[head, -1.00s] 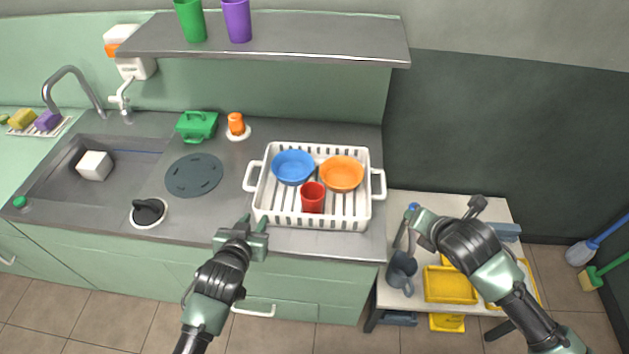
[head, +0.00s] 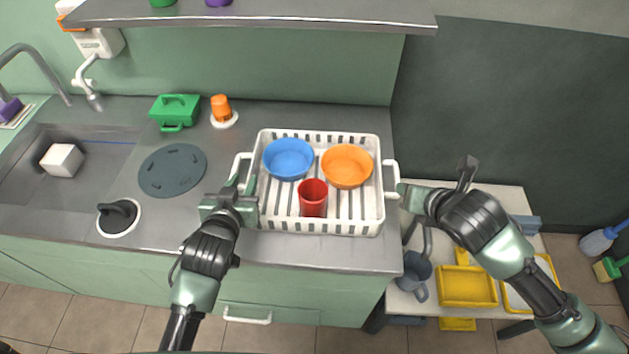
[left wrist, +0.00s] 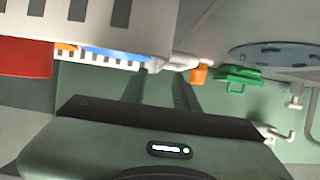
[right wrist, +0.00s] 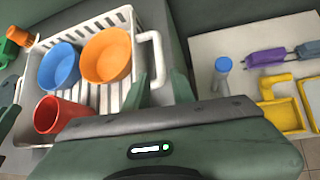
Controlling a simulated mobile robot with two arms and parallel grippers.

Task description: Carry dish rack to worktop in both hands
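The white dish rack (head: 350,222) stands level on the grey counter (head: 300,252) near its right end. It holds a blue bowl (head: 289,160), an orange bowl (head: 347,166) and a red cup (head: 313,198). My left gripper (head: 243,184) is at the rack's left handle. In the left wrist view the white handle (left wrist: 172,63) lies near the tips of the parted fingers. My right gripper (head: 402,190) is at the right handle. In the right wrist view the fingers are apart, with the right handle (right wrist: 156,60) just ahead of and between them. Contact is unclear.
A shelf (head: 300,15) hangs above the counter. A lower table (head: 510,205) with yellow trays (head: 467,287) stands to the right.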

